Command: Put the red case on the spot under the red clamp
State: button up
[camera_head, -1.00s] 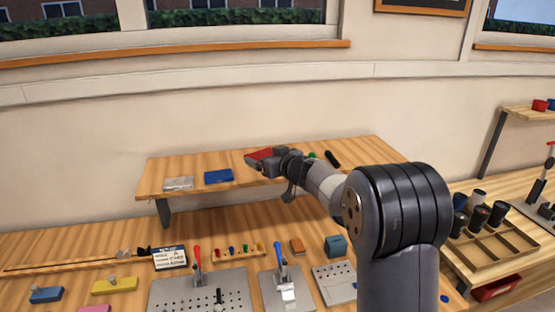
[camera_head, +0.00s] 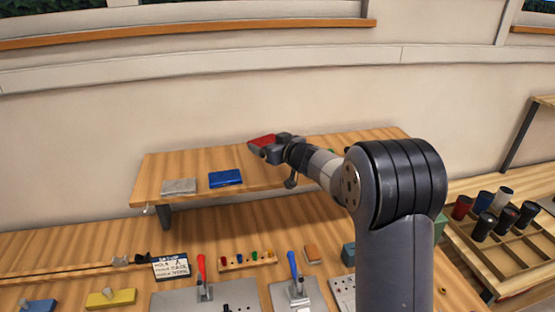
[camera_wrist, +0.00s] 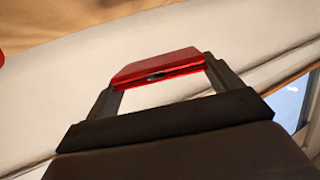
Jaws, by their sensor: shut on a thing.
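The red case (camera_head: 262,142) is between the fingers of my gripper (camera_head: 268,147), over the raised wooden shelf. In the wrist view the red case (camera_wrist: 158,66) spans the gap between the two dark fingertips (camera_wrist: 160,72), which are shut on its sides. The red clamp (camera_head: 202,272) has an upright red handle and stands on a grey metal plate (camera_head: 170,302) on the bench below. The spot under the clamp cannot be made out at this size.
A blue case (camera_head: 225,178) and a grey case (camera_head: 179,186) lie on the shelf (camera_head: 150,195). A blue-handled clamp (camera_head: 292,268) stands right of the red one. A small sign (camera_head: 171,266), a peg rack (camera_head: 248,261) and a yellow block (camera_head: 111,298) are on the bench. Dark cylinders (camera_head: 485,225) stand at right.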

aim_at(271, 170)
jog(key=shift+f, duration=3.6)
jog(key=shift+f, duration=0.2)
jog(key=o, duration=0.9)
jog(key=shift+r, duration=0.2)
